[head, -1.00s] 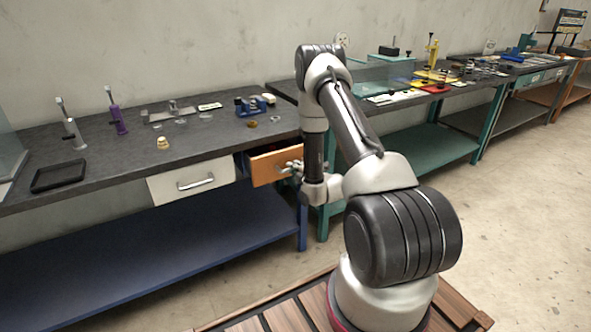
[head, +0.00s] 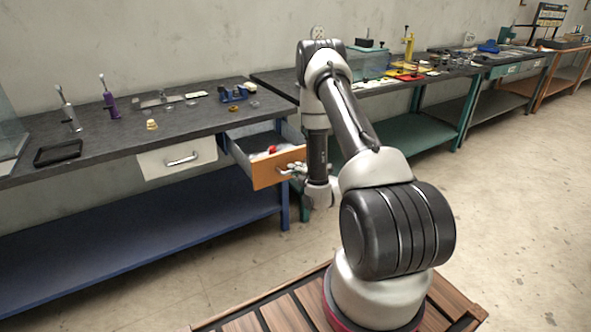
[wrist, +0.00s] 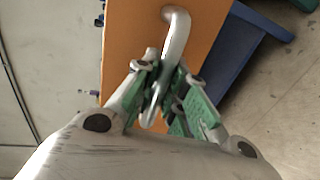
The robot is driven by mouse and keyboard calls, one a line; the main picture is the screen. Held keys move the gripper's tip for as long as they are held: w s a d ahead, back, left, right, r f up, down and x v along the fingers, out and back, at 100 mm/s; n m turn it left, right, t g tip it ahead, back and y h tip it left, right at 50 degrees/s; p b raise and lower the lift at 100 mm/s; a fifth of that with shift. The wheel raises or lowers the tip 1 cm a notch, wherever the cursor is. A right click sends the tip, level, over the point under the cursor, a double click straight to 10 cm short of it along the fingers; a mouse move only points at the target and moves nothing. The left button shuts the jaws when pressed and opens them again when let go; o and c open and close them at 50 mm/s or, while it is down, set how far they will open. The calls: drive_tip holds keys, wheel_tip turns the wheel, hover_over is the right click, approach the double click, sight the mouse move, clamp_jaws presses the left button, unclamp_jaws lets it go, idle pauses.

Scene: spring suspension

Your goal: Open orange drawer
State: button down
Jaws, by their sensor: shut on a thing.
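The orange drawer (head: 268,174) is pulled partway out of the dark-topped bench in the head view. Its inside shows, with a red item (head: 272,149) and something pale in it. My gripper (head: 291,169) is at the drawer front, on its handle, partly hidden by my arm in the head view. In the wrist view the orange front (wrist: 128,40) fills the upper middle. My gripper's green-padded fingers (wrist: 160,95) are shut on the silver handle (wrist: 177,38), one finger on each side of it.
A white drawer (head: 178,157) left of the orange one is closed. The bench top (head: 110,138) holds small tools and a black tray (head: 58,153). A blue lower shelf (head: 150,216) runs below. Open floor (head: 510,220) lies to the right.

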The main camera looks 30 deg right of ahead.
drive_tip(key=c, duration=1.5)
unclamp_jaws()
drive_tip(key=shift+o, duration=0.2)
drive_tip(key=shift+s, duration=0.1)
drive_tip(key=v, duration=1.1)
drive_tip(key=shift+s, duration=0.4)
